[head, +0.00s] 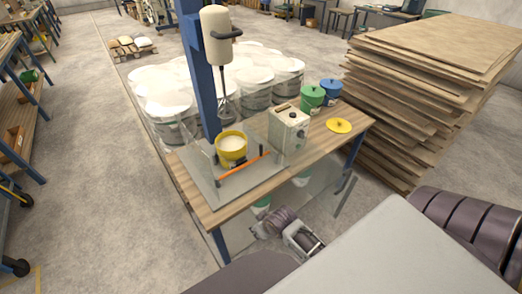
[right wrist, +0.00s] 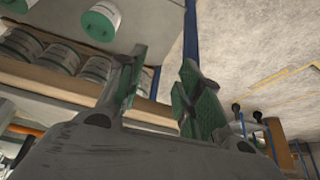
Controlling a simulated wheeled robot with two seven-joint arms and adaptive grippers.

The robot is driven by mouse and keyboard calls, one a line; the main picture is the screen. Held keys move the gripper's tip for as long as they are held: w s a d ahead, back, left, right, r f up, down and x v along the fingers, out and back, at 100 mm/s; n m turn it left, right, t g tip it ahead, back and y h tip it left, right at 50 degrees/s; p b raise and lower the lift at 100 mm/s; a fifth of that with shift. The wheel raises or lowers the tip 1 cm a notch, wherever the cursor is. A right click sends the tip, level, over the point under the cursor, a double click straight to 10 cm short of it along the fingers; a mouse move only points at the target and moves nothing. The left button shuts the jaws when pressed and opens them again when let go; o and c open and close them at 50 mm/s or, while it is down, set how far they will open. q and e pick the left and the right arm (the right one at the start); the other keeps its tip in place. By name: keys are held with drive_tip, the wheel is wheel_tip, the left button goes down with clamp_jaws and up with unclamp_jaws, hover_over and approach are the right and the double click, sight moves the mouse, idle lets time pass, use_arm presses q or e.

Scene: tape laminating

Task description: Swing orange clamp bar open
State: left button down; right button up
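The orange clamp bar (head: 243,164) lies slantwise across a grey plate on the workbench, in front of the yellow bucket (head: 231,147). It looks closed, with dark ends. The bucket holds pale material and stands under the mixer (head: 218,55). My right gripper (head: 304,240) is low in front of the bench, apart from the bar. The right wrist view shows its two green-padded fingers (right wrist: 165,95) spread with nothing between them. An orange strip (right wrist: 22,130) at the left edge there may be the bar; I cannot tell. My left gripper is not in view.
Stacked boards (head: 430,80) stand at right.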

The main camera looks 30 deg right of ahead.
sight(261, 155)
drive_tip(key=w+d+r+t, duration=0.3)
drive_tip(key=w, duration=0.1)
drive_tip(key=w+d+r+m+t, duration=0.1)
drive_tip(key=w+d+r+t, duration=0.1)
drive_tip(key=w+d+t, duration=0.1)
drive_tip(key=w+d+r+t+b, duration=0.1)
drive_tip(key=w+d+r+t, duration=0.2)
drive_tip(key=w, duration=0.3)
drive_tip(key=shift+d+r+m+t, duration=0.3)
drive_tip(key=shift+d+r+t, duration=0.05)
drive_tip(key=shift+t, duration=0.15)
drive_tip(key=d+r+m+t+h, duration=0.1)
drive_tip(key=d+r+t+h, duration=0.1)
drive_tip(key=d, duration=0.4)
drive_tip(key=shift+w+d+m+t+h, duration=0.2)
drive_tip(key=shift+d+m+t+h, duration=0.15)
drive_tip(key=shift+h, duration=0.25)
drive_tip(key=shift+w+a, duration=0.1)
drive_tip(key=shift+w, duration=0.05)
drive_tip(key=shift+w+d+f, duration=0.1)
drive_tip(key=shift+w+d, duration=0.15)
drive_tip(key=shift+w, duration=2)
drive_tip(key=shift+w+d+r, duration=0.1)
drive_tip(key=shift+w+d, duration=0.2)
drive_tip(key=shift+w, duration=1.9)
drive_tip(key=shift+w+d+f, duration=0.1)
drive_tip(key=shift+w+d, duration=0.15)
drive_tip(key=shift+w, duration=2)
clamp_jaws()
